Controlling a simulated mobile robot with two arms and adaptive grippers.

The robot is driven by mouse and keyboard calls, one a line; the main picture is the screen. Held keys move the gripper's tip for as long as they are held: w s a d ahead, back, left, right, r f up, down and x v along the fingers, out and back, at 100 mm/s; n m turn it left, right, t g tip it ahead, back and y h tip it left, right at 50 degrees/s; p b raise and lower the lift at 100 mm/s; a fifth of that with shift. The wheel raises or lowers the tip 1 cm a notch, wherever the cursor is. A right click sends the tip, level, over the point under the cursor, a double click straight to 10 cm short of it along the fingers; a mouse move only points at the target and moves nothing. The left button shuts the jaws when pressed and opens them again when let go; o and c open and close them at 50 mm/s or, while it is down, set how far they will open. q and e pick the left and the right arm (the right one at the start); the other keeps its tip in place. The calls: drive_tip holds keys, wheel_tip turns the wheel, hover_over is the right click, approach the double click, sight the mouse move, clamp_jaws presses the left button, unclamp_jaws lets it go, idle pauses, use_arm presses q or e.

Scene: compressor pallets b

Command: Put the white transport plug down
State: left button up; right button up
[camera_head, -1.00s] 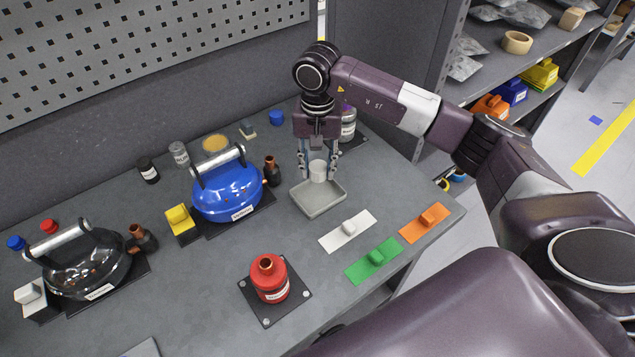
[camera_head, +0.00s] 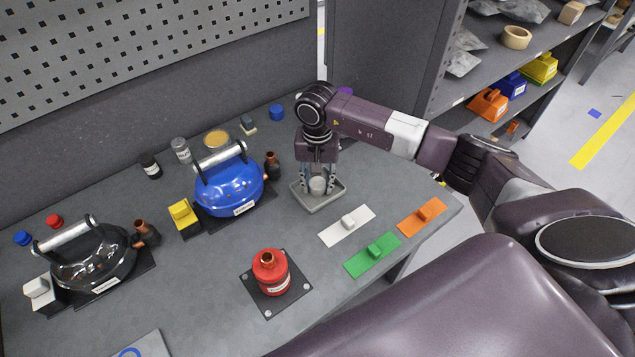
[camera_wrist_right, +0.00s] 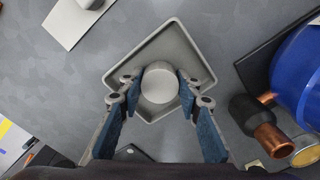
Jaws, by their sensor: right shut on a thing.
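The white transport plug (camera_head: 317,185) is a short pale cylinder. My right gripper (camera_head: 318,189) is shut on it, low inside the shallow grey tray (camera_head: 322,204). In the right wrist view the plug (camera_wrist_right: 159,84) sits between the two blue-padded fingers of the gripper (camera_wrist_right: 157,86), over the floor of the tray (camera_wrist_right: 198,50). I cannot tell whether the plug's underside touches the tray floor. My left gripper is not in view.
A blue compressor (camera_head: 229,187) with a copper-ended fitting stands left of the tray. White (camera_head: 335,233), green (camera_head: 361,263) and orange (camera_head: 410,225) plates lie to its right and front. A red canister (camera_head: 270,274) stands nearer me. A black compressor (camera_head: 92,257) is at far left.

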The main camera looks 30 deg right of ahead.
sight(317, 183)
drive_tip(key=o, duration=1.2)
drive_tip(key=shift+o, duration=0.5)
wheel_tip(317, 183, up, 12)
drive_tip(key=b, duration=0.3)
drive_tip(key=shift+b, duration=0.4)
drive_tip(key=shift+r, duration=0.1)
